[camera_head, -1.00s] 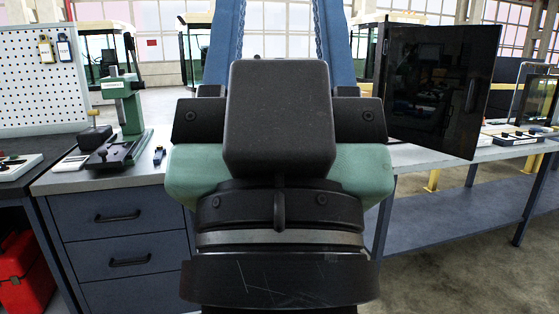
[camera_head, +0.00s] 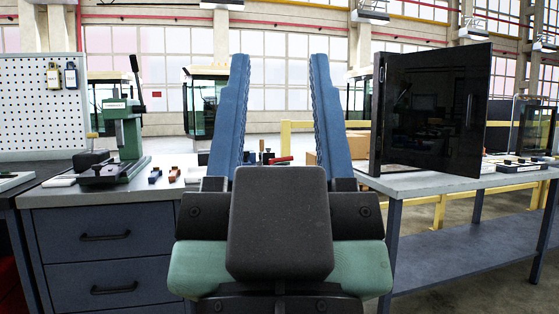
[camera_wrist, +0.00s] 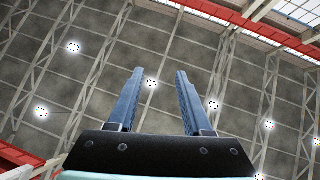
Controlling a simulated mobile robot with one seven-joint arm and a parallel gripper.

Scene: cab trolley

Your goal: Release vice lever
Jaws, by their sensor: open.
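My gripper (camera_head: 279,58) is raised in front of the head camera, its two blue fingers pointing up and wide apart with nothing between them. In the wrist view my gripper (camera_wrist: 159,72) is also open and empty, facing the ceiling. I cannot make out a vice lever for certain. A small item with a red handle (camera_head: 281,160) shows low between the fingers, farther back and partly hidden by my gripper. A green press (camera_head: 127,130) with a raised black lever (camera_head: 137,80) stands on the left bench, apart from my gripper. The wrist view shows no task object.
The left drawer bench (camera_head: 100,197) carries a dark block (camera_head: 90,160) and small coloured blocks (camera_head: 164,175). A pegboard (camera_head: 40,105) stands behind. A black cabinet with its door open (camera_head: 432,110) stands on the right table (camera_head: 420,187). My gripper hides the middle.

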